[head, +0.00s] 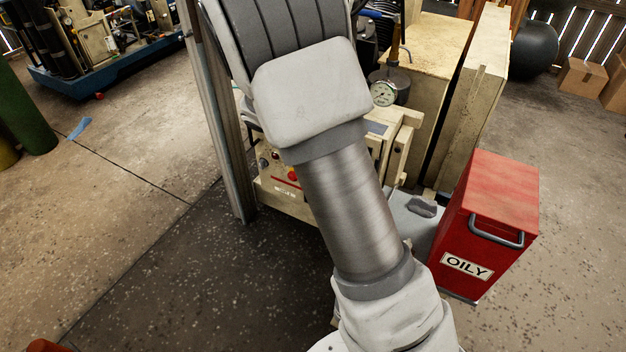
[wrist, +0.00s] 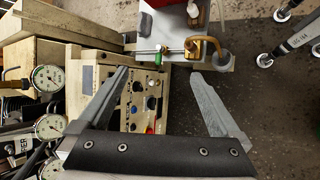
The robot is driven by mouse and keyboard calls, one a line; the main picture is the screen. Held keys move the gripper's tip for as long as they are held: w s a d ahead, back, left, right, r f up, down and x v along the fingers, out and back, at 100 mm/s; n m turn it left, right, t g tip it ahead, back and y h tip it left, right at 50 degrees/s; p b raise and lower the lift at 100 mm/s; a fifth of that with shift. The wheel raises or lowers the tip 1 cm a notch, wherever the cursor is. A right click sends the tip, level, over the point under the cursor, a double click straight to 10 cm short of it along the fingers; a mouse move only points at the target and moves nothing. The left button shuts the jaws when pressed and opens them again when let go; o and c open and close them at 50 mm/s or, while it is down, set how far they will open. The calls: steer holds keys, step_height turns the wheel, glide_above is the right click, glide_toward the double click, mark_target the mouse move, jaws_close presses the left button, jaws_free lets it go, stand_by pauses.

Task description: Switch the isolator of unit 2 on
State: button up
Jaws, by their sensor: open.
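In the wrist view my gripper (wrist: 161,72) is open and empty, its two fingers spread wide over a beige control panel (wrist: 108,120) and the floor beside it. The panel carries several small knobs, a blue one and a red one among them. The left finger covers part of the panel. I cannot tell which control is the isolator of unit 2, nor its position. In the head view my arm hides the gripper and much of the machine. A beige panel (head: 268,184) with a red button (head: 292,175) shows left of the arm.
A red bin (head: 490,220) marked OILY stands to the right. A pressure gauge (head: 383,94) sits above the beige housing, and a metal post (head: 220,120) rises left of the panel. A brass pipe (wrist: 207,42) lies beyond the fingertips in the wrist view.

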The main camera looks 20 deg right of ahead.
steer(key=w+a+f+n+t+h+b, duration=0.2)
steer(key=w+f+n+t+b, duration=0.4)
steer(key=f, duration=0.8)
steer(key=w+a+f+n+t+h+b, duration=0.1)
steer(key=w+a+f+n+t+b, duration=0.2)
steer(key=f+n, duration=0.75)
steer(key=w+f+n+t+h+b, duration=0.2)
steer(key=w+f+n+t+b, duration=0.25)
steer(key=f, duration=1.25)
steer(key=w+d+m+b, duration=0.1)
steer(key=w+d+b, duration=0.5)
steer(key=w+d, duration=0.5)
steer(key=shift+w+d+g+b, duration=0.3)
steer(key=shift+w+d+g, duration=0.15)
steer(key=shift+w, duration=0.25)
steer(key=c, duration=1.2)
steer(key=shift+a+m, duration=0.1)
steer(key=shift+m, duration=0.2)
